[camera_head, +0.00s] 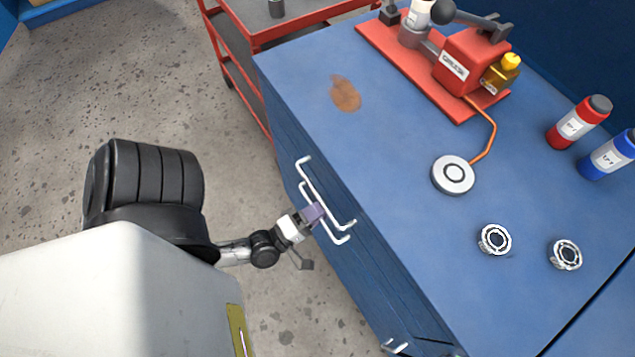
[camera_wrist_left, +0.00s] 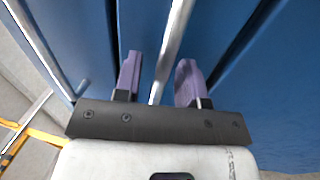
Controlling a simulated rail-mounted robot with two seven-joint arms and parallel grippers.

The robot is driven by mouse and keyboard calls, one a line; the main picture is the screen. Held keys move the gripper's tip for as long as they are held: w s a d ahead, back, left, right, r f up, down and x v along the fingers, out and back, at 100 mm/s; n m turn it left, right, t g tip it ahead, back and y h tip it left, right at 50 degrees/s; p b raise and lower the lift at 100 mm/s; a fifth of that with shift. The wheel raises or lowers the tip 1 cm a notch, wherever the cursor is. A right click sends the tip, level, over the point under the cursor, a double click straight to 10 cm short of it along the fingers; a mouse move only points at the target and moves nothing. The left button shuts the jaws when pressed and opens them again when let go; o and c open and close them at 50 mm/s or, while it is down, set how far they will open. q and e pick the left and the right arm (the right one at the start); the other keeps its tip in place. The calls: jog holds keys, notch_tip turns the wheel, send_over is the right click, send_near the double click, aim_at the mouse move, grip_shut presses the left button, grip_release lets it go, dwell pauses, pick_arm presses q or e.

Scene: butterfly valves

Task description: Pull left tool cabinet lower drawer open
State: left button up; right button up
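The blue tool cabinet (camera_head: 385,190) has drawers on its left-facing front. Two white bar handles show there, an upper handle (camera_head: 325,192) and a lower handle (camera_head: 341,240) close beneath it. My left gripper (camera_head: 314,214) is at the cabinet front by these handles, with its purple fingertips close to them. In the left wrist view the gripper (camera_wrist_left: 159,80) is open, and a pale handle bar (camera_wrist_left: 174,40) runs between its two fingers with gaps on both sides. I cannot tell for sure which drawer's handle this is. The drawers look shut. My right gripper is not in view.
On the cabinet top are a red device (camera_head: 470,60), a round grey disc (camera_head: 453,175), two small round metal parts (camera_head: 495,239) and red and blue bottles (camera_head: 579,122). A red cart (camera_head: 232,70) stands behind. The grey floor (camera_head: 235,130) beside the cabinet front is clear.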

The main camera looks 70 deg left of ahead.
pick_arm(q)
grip_shut()
dwell(0.4)
